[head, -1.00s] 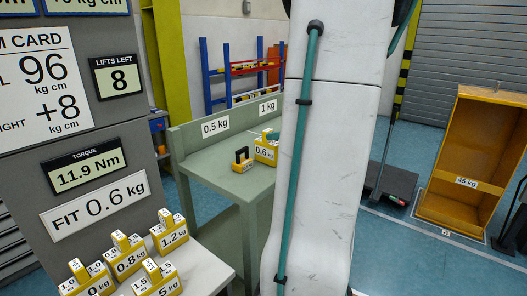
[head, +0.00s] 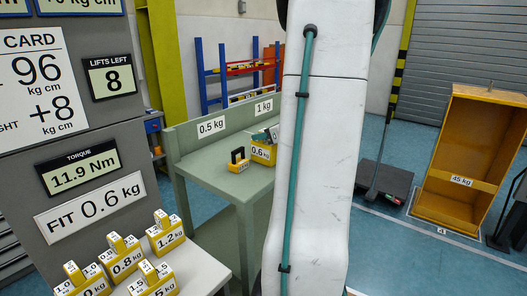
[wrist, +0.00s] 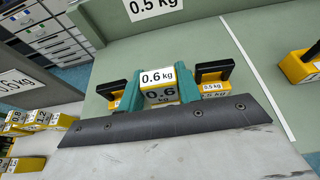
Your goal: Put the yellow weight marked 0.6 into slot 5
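The yellow weight marked 0.6 kg (head: 262,154) stands on the green bench, at its back right beside my arm. In the wrist view its label block (wrist: 158,77) sits between the two teal fingers of my gripper (wrist: 160,90). The fingers flank the block closely on both sides. I cannot tell whether they press on it or leave a small gap. In the head view a fingertip shows at the top of the weight, and my arm hides the rest of the gripper. Slot 5 is not recognisable in either view.
A small 0.5 kg weight with a black handle (head: 238,160) stands left of the 0.6 weight; another (wrist: 213,75) is right of my gripper. Several yellow weights (head: 126,258) crowd a pale table at lower left. A 45 kg yellow bin (head: 462,181) stands at right.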

